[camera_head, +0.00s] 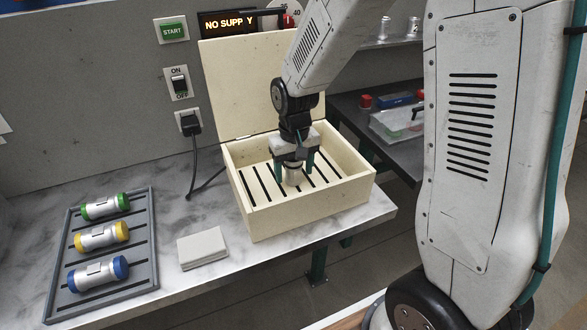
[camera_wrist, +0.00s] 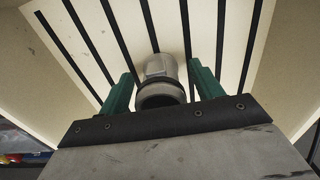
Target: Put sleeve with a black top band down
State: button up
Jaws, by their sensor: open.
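The sleeve with a black top band (camera_wrist: 161,72) is a grey metal cylinder in the wrist view, with a dark band at the end nearest the camera. It stands on the slotted floor of the cream box (camera_head: 312,221). The sleeve also shows in the head view (camera_head: 293,176), below my gripper, its top partly hidden. My gripper (camera_head: 292,168) is open inside the box, with its green fingers on either side of the sleeve. In the wrist view the fingers (camera_wrist: 160,88) show gaps to the sleeve on both sides.
The box's lid (camera_head: 248,85) stands open behind it. A grey tray (camera_head: 141,285) at left holds cylinders with green (camera_head: 104,206), yellow (camera_head: 102,236) and blue (camera_head: 98,273) ends. A small pale block (camera_head: 202,248) lies between tray and box.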

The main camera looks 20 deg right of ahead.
notch_tip(320, 180, up, 12)
jog(key=s+d+r, duration=0.1)
jog(key=s+r, duration=0.2)
jog(key=s, duration=0.9)
jog(key=s+d+r+t, duration=0.1)
jog(key=s+r, duration=0.3)
jog(key=s, duration=0.9)
jog(key=shift+d+r, duration=0.15)
jog(key=shift+d, duration=0.3)
jog(key=shift+c, duration=0.3)
